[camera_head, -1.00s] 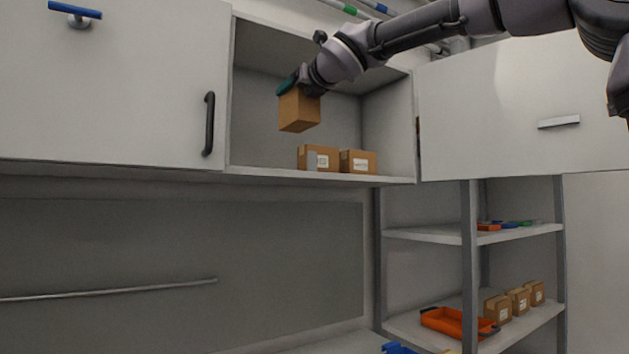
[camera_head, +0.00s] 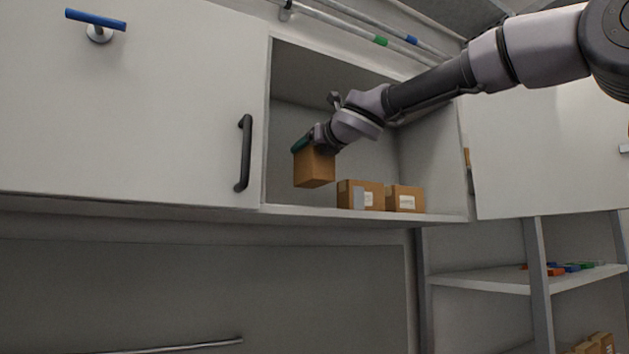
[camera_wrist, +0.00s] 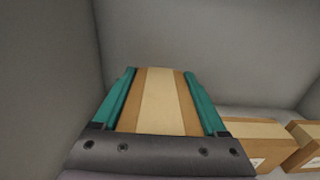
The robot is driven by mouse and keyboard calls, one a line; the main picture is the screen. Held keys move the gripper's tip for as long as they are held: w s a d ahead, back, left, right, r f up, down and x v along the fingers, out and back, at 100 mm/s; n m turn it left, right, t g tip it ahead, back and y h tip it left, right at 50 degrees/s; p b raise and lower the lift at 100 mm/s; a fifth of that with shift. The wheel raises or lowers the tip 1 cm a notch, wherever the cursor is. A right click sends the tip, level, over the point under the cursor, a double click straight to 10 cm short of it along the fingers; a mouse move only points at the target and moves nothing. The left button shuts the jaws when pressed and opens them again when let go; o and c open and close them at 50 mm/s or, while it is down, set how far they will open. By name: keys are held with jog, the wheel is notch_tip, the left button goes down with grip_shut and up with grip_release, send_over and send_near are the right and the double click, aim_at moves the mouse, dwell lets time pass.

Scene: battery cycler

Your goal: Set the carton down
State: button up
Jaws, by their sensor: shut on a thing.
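My gripper (camera_head: 303,143) is shut on a brown carton (camera_head: 314,168) inside the open wall cupboard. In the wrist view the carton (camera_wrist: 160,103) sits between the two green fingers, with a pale tape strip along its top. In the head view the carton hangs above the cupboard floor (camera_head: 300,212), with a gap under it. It is left of two other cartons and higher than they are.
A closed door (camera_head: 150,120) is at left, an open door (camera_head: 545,150) at right.

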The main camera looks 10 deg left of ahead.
aim_at(310, 186)
jog(key=shift+f, duration=3.25)
jog(key=o, duration=1.5)
jog(key=v, duration=1.2)
jog(key=shift+d, duration=0.1)
